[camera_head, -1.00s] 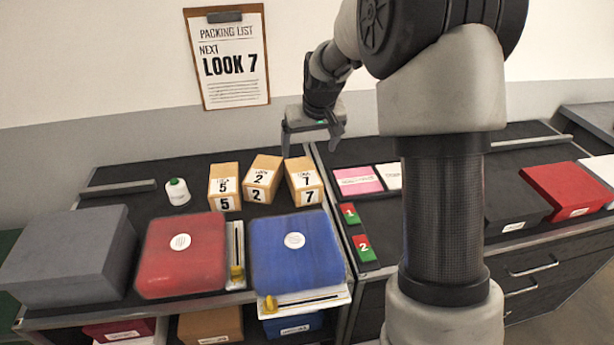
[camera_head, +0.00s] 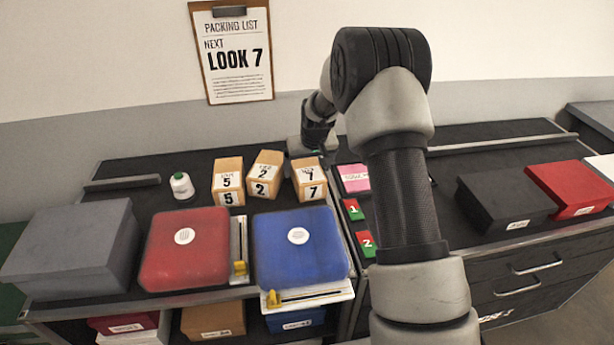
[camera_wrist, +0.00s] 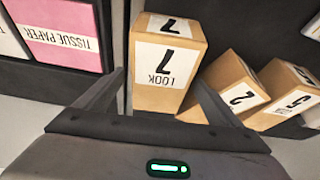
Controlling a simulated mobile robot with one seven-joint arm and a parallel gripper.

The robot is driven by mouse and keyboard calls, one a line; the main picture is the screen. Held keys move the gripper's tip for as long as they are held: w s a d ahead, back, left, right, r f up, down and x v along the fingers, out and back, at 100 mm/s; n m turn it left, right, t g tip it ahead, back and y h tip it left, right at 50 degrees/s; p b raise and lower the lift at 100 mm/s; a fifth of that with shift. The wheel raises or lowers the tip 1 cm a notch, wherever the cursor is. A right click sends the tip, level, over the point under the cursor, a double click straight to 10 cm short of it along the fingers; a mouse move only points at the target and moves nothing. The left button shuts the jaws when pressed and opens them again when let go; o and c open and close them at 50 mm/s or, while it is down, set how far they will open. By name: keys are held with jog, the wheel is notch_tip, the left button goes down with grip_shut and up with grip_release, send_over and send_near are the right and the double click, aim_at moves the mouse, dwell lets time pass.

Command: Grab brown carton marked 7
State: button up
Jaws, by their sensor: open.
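The brown carton marked 7 (camera_head: 309,180) stands on the dark counter, rightmost of three brown cartons. In the wrist view the same carton (camera_wrist: 166,65) shows "LOOK 7" on its top and a 7 on its side. My gripper (camera_wrist: 160,92) is open, with one finger on either side of the carton's near end in that view. I cannot tell whether the fingers touch it. In the head view my gripper (camera_head: 308,146) is just behind and above the carton, its fingers mostly hidden.
The carton marked 2 (camera_head: 264,177) stands close beside it, and the carton marked 5 (camera_head: 228,181) is farther left. A pink tissue paper box (camera_wrist: 62,32) lies on the other side. Red (camera_head: 187,250) and blue (camera_head: 299,246) boxes sit in front.

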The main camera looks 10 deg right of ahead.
jog(key=shift+x, duration=0.75)
jog(key=c, duration=1.3)
jog(key=shift+r, duration=0.15)
jog(key=shift+c, duration=0.2)
